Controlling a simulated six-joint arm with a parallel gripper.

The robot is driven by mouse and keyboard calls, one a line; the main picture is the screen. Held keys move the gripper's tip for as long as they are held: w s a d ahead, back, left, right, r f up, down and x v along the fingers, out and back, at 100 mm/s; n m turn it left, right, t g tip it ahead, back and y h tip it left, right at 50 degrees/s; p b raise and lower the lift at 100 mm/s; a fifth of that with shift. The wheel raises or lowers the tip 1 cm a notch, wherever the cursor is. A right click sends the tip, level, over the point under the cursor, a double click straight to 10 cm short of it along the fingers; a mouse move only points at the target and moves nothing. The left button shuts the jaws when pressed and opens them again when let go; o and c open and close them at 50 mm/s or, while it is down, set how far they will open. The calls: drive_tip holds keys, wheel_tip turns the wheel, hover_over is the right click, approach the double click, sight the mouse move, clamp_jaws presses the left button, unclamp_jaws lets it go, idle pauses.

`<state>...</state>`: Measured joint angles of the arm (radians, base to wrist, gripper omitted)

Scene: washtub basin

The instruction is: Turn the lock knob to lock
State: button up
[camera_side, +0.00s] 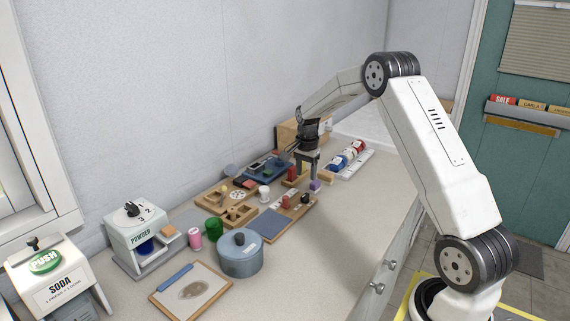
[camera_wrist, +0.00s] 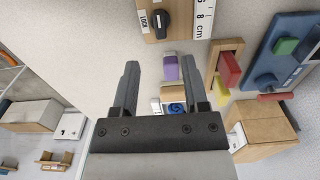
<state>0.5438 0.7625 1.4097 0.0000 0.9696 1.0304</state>
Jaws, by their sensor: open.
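The black lock knob (camera_wrist: 158,22) sits on a wooden board (camera_wrist: 185,33) at the top of the wrist view. The word LOCK is printed beside it, to its left. In the side view the small dark knob (camera_side: 305,198) is near the right end of its board (camera_side: 273,238), just below my gripper (camera_side: 307,176). My gripper is open and empty, pointing down. In the wrist view its two fingers (camera_wrist: 161,72) are apart, and the knob lies beyond their tips, not between them. Nothing covers the knob in the wrist view.
A purple block (camera_wrist: 170,67) shows between the fingertips and stands by the board in the side view (camera_side: 315,186). A wooden frame with a red block (camera_wrist: 229,70) and a blue tray (camera_wrist: 284,50) are close by. A blue-grey pot (camera_side: 240,260) stands left; the counter's front edge is clear.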

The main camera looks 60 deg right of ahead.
sight(305, 195)
drive_tip(key=shift+f, duration=0.15)
drive_tip(key=shift+f, duration=3.75)
clamp_jaws()
